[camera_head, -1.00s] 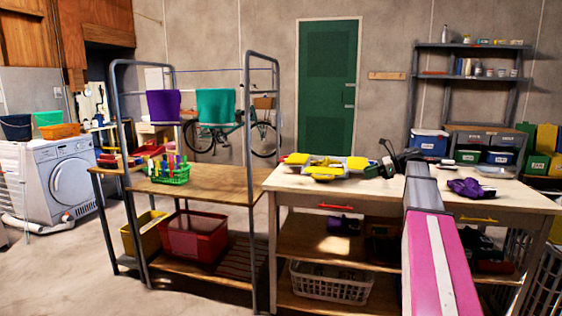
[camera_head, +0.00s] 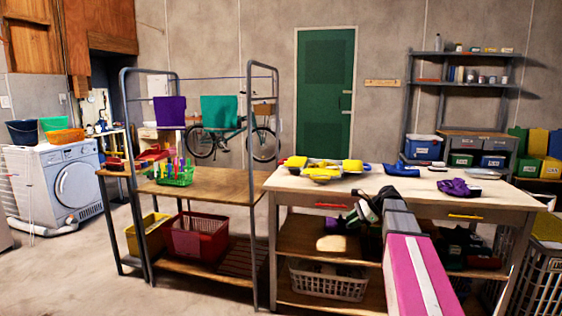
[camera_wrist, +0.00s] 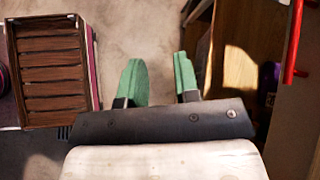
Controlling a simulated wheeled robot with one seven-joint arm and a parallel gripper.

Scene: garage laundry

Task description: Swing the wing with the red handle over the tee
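A red handle (camera_head: 332,206) is on the front of the pale worktable (camera_head: 400,203), left of a yellow handle (camera_head: 466,216). In the wrist view the red handle (camera_wrist: 293,42) runs along a pale panel at the upper right. My gripper (camera_head: 357,212) is low at the table's front, just right of the red handle in the head view. In the wrist view my gripper (camera_wrist: 160,80) has its two green fingers apart with nothing between them, left of the handle. I cannot pick out a wing or a tee with certainty. A crumpled purple item (camera_head: 458,187) lies on the tabletop.
Yellow and blue items (camera_head: 322,168) lie on the tabletop's left. A shelf below holds a white basket (camera_head: 329,280). To the left, a metal rack (camera_head: 262,130) carries hanging purple (camera_head: 169,111) and teal (camera_head: 219,111) cloths and a red bin (camera_head: 197,236).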

